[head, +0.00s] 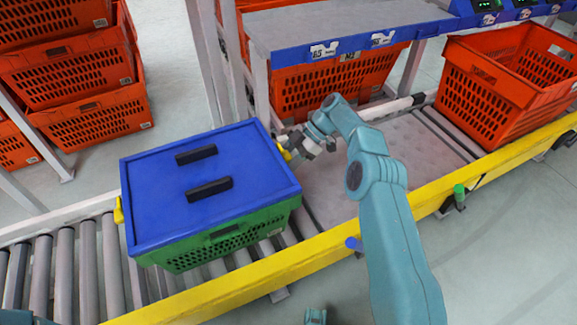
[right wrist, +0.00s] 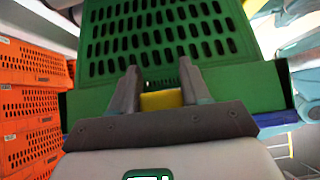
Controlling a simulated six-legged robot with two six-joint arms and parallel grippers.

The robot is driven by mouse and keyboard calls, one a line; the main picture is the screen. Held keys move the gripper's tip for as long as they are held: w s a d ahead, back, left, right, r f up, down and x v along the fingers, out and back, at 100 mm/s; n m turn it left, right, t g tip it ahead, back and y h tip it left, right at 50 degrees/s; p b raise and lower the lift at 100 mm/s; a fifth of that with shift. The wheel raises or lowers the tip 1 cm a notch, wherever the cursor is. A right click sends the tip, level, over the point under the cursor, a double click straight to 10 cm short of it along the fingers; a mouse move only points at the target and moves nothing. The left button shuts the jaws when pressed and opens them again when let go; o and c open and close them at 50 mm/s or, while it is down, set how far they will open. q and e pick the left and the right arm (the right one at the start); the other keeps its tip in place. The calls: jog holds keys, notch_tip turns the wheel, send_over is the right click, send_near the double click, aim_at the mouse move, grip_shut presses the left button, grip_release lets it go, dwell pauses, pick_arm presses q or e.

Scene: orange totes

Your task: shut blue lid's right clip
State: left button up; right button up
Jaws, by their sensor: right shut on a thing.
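The blue lid (head: 165,205) lies on the green tote (head: 215,248), which stands on the roller conveyor. Two dark handles are on its top. The yellow right clip (head: 284,153) is at the lid's right edge; the left clip (head: 118,210) is at the opposite edge. My right gripper (head: 293,148) reaches in from the right at the right clip. In the right wrist view its two grey fingers (right wrist: 160,85) are on both sides of the yellow clip (right wrist: 162,99), against the green tote wall (right wrist: 165,40). Whether the clip is fully flat is hidden. My left gripper is not in view.
An orange tote (head: 500,95) stands on the conveyor at the right, and another (head: 330,85) sits behind under a grey shelf (head: 340,25). Stacked orange totes (head: 85,75) stand at the left. A yellow rail (head: 310,255) runs along the front.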

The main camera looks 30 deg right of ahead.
jog(key=shift+a+f+y+b, duration=0.15)
jog(key=shift+y+b, duration=0.15)
dwell(0.4)
jog(key=o, duration=1)
jog(key=shift+r, duration=0.2)
